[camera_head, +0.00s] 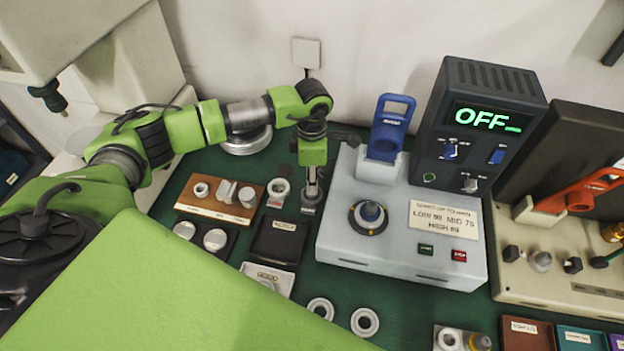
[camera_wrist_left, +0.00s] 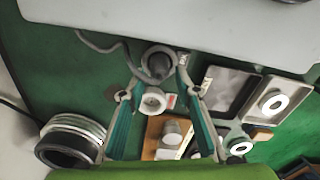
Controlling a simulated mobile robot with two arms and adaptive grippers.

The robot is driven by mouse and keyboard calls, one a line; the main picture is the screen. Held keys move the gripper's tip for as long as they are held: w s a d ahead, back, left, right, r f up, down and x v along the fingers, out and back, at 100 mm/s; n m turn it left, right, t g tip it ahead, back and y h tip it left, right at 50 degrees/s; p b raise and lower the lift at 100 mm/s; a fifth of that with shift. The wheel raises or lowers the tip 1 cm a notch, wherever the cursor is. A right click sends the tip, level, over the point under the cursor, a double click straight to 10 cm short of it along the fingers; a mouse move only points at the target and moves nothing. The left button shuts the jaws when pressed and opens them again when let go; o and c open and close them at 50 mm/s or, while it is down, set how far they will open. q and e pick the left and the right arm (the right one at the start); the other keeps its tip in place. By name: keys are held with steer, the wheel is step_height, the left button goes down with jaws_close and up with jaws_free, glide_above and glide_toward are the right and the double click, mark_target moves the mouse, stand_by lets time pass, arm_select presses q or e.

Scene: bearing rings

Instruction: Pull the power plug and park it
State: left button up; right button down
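The dark grey power plug (camera_head: 309,207) stands at the left side of the pale machine, below my left gripper (camera_head: 312,188). In the left wrist view the plug (camera_wrist_left: 158,64) and its grey cable (camera_wrist_left: 95,42) show between the fingertips of the left gripper (camera_wrist_left: 157,66). The fingers are apart, with a gap on each side of the plug. A whitish round socket-like holder (camera_wrist_left: 153,99) sits beside the plug; it also shows in the head view (camera_head: 279,190). What the plug sits in is hidden. My right gripper is not in view.
The pale machine (camera_head: 335,235) carries a control box (camera_head: 480,120) reading OFF and a blue handle (camera_head: 391,122). A wooden block with rings (camera_head: 215,208), a black tray (camera_head: 281,236) and loose rings (camera_head: 365,322) lie nearby. A red lever (camera_head: 580,196) is at the right.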

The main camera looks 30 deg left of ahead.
arm_select(q)
steer(key=shift+r+p, duration=1.9)
steer(key=shift+r, duration=1.75)
steer(key=shift+s+f, duration=0.1)
